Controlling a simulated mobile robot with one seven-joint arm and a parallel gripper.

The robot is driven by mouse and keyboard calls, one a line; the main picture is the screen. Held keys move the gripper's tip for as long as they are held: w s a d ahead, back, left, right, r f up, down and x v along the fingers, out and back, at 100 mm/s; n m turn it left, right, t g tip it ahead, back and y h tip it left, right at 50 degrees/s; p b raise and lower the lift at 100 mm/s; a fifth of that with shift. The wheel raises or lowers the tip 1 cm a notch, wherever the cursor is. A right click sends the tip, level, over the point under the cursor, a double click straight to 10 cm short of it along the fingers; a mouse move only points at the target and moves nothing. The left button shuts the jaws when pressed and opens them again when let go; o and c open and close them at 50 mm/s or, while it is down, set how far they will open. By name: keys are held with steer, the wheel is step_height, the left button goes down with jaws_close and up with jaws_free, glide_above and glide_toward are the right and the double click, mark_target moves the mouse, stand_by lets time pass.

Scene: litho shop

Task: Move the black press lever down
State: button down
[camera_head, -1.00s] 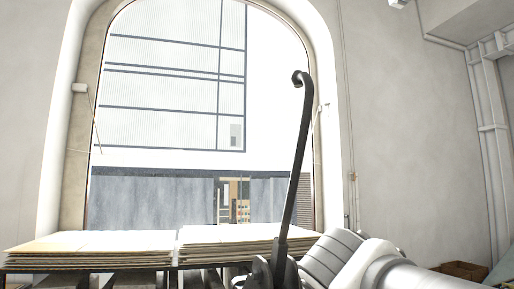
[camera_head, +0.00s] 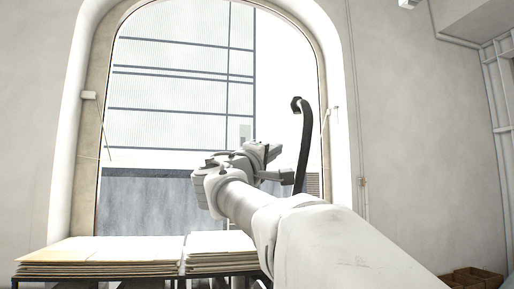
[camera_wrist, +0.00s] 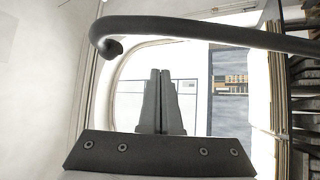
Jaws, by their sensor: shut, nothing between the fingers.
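The black press lever (camera_head: 304,145) stands upright in the head view, right of centre, with a hooked top end. My arm hides its lower part and its base. In the wrist view the lever (camera_wrist: 220,32) runs across the top of the picture, with its curled end at the left. My gripper (camera_wrist: 161,72) is shut and empty, its two dark fingers side by side. The fingertips show just below the lever in that picture; I see no clear contact. In the head view my wrist is just left of the lever.
Stacks of flat sheets or boards (camera_head: 100,252) lie on a rack at the lower left, below a tall arched window (camera_head: 180,80). A brown box (camera_head: 478,277) is at the lower right. The space around the lever's top looks clear.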

steer(key=p+x, duration=0.4)
steer(key=x, duration=0.3)
steer(key=shift+s+d+f, duration=0.25)
steer(key=shift+s+f, duration=0.05)
steer(key=shift+s, duration=0.3)
steer(key=shift+s+d+f, duration=0.25)
steer(key=shift+s+f, duration=0.1)
steer(key=shift+s, duration=0.25)
steer(key=shift+s+d+f, duration=0.2)
steer(key=shift+s+f, duration=0.1)
steer(key=shift+s, duration=0.25)
steer(key=shift+f+b, duration=0.15)
steer(key=shift+b, duration=0.35)
